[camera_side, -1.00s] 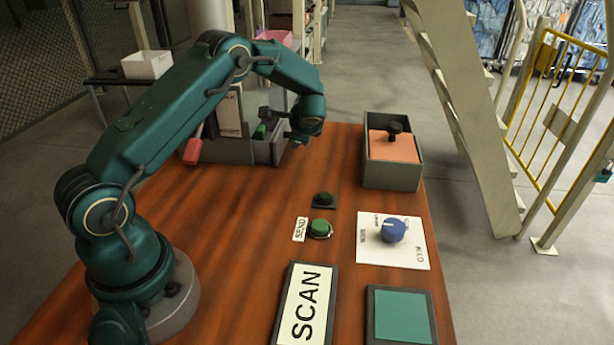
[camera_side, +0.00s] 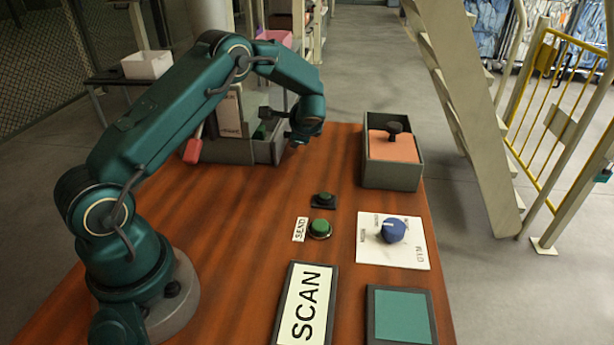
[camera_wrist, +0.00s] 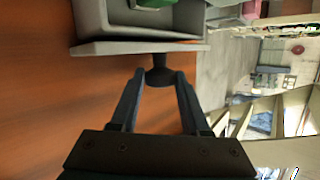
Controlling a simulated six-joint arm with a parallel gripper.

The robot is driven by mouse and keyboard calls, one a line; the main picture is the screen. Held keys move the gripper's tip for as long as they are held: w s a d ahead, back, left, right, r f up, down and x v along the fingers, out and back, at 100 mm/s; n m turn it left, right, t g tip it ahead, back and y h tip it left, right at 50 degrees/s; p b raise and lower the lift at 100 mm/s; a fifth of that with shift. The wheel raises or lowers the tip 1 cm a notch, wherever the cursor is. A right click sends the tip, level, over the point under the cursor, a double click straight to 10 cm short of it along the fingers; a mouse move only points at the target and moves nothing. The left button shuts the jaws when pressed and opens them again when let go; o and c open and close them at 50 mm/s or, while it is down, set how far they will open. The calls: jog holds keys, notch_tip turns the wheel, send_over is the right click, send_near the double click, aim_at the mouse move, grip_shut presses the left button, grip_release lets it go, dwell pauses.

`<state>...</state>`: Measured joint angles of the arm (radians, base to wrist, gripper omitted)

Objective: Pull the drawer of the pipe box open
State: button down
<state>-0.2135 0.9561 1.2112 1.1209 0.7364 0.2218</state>
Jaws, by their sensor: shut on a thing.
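The pipe box (camera_side: 225,149) is a grey box at the back left of the table in the side view. Its drawer (camera_wrist: 95,48) shows in the wrist view as a grey tray with a flat front panel, and a green thing (camera_wrist: 155,3) lies inside. The tray's inside is visible, so the drawer stands at least partly out. A dark knob (camera_wrist: 160,68) sticks out from the panel. My gripper (camera_wrist: 158,77) is shut on this knob, one finger on each side.
A grey box with a salmon lid and black knob (camera_side: 393,129) stands at the back right. Green buttons (camera_side: 320,228), a blue dial (camera_side: 393,231), a SCAN plate (camera_side: 306,306) and a teal pad (camera_side: 402,316) lie nearer.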

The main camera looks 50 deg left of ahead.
jog(key=shift+r, duration=0.1)
jog(key=shift+w+d, duration=1.65)
jog(key=shift+w, duration=0.15)
jog(key=shift+c, duration=1.9)
grip_release()
jog(key=shift+s+d, duration=0.1)
jog(key=shift+v, duration=2.5)
